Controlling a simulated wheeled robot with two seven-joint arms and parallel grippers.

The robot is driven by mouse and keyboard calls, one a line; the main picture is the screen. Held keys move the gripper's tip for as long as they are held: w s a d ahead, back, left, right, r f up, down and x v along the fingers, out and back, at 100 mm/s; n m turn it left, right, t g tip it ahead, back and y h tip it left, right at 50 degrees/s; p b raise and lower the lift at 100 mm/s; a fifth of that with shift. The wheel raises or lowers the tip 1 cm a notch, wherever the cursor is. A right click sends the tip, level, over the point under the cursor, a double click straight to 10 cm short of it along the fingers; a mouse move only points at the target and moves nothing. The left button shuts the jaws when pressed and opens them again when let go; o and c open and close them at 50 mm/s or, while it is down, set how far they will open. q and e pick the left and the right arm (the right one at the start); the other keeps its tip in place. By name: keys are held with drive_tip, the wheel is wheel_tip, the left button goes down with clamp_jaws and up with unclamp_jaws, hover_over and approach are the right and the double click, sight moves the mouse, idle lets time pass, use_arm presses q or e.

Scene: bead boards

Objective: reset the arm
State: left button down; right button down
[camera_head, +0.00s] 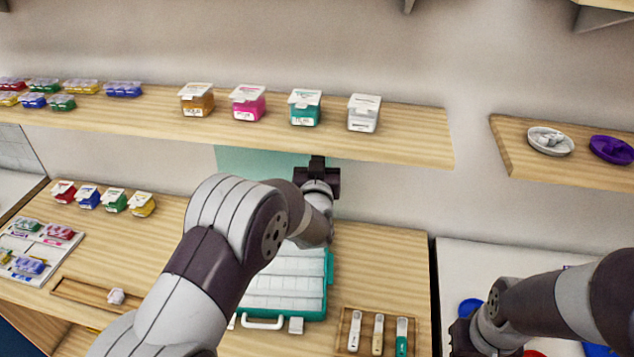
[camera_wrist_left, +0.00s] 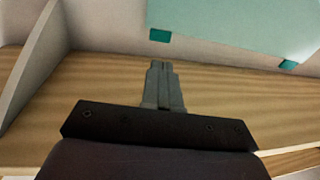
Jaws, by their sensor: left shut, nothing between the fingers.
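My left arm comes in from the bottom left in the head view and reaches across the bench. My left gripper (camera_head: 318,162) is at its far end, just under the front edge of the upper shelf, above the back of the teal case. In the left wrist view the left gripper (camera_wrist_left: 163,66) has its fingers together with nothing between them. My right arm comes in from the right edge. Its dark gripper (camera_head: 458,338) is low over the white surface at the right, and its fingertips cannot be made out.
The open teal case (camera_head: 290,290) lies under my left arm, its pale lid (camera_head: 240,165) raised behind. Lidded tubs, including a white one (camera_head: 364,113), line the upper shelf (camera_head: 420,140) close above the left gripper. A wooden tray (camera_head: 345,318) holds several tools.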

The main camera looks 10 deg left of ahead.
use_arm(q)
drive_tip(key=s+d+b, duration=0.1)
drive_tip(key=s+b, duration=0.1)
drive_tip(key=s, duration=0.5)
drive_tip(key=s+d+f+m+g+h, duration=0.2)
drive_tip(key=s+d+f+g+h, duration=0.15)
drive_tip(key=s+f+g, duration=0.8)
drive_tip(key=s+a+g, duration=0.2)
drive_tip(key=s+a, duration=0.2)
drive_tip(key=s, duration=0.4)
drive_tip(key=s+a+f+g, duration=0.1)
drive_tip(key=s+a+g, duration=0.2)
drive_tip(key=s+a, duration=0.2)
drive_tip(key=s+y, duration=0.1)
drive_tip(key=s, duration=0.2)
drive_tip(key=shift+s+a+f, duration=0.15)
drive_tip(key=shift+a+f, duration=0.05)
drive_tip(key=shift+a, duration=0.05)
